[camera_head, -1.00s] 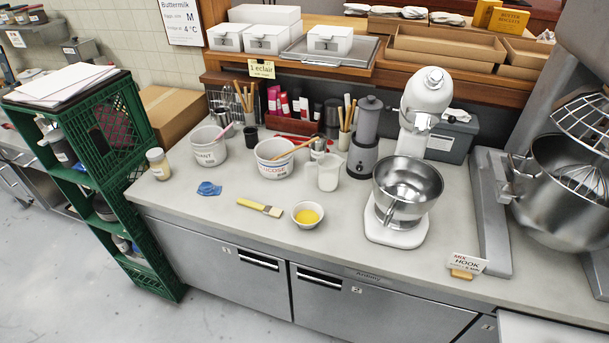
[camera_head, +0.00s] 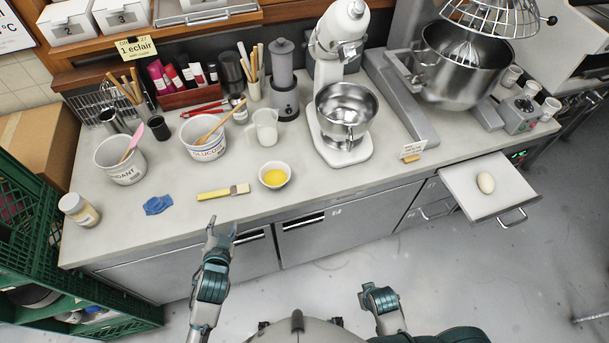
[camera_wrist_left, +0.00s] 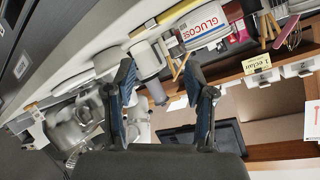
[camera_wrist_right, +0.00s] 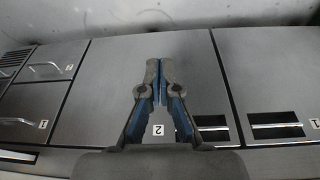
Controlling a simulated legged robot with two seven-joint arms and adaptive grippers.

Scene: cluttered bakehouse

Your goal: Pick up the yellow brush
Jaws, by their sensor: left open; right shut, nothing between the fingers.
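The yellow brush (camera_head: 213,194) lies flat on the grey worktop near its front edge, its pale bristles pointing right toward a white bowl of yellow liquid (camera_head: 274,175). My left gripper (camera_head: 221,226) is open and empty, in front of the worktop edge and just below the brush in the head view. Its spread fingers also show in the left wrist view (camera_wrist_left: 160,75), with the worktop things beyond them. My right gripper (camera_wrist_right: 160,80) is shut and empty, facing the cabinet fronts; in the head view the right arm is low, right of centre.
A blue crumpled cloth (camera_head: 158,205) lies left of the brush. Behind stand a glucose tub (camera_head: 204,149), another white tub (camera_head: 122,170) and a clear jug (camera_head: 265,130). A stand mixer (camera_head: 338,110) is to the right. An egg (camera_head: 486,182) rests on a pulled-out board (camera_head: 500,205).

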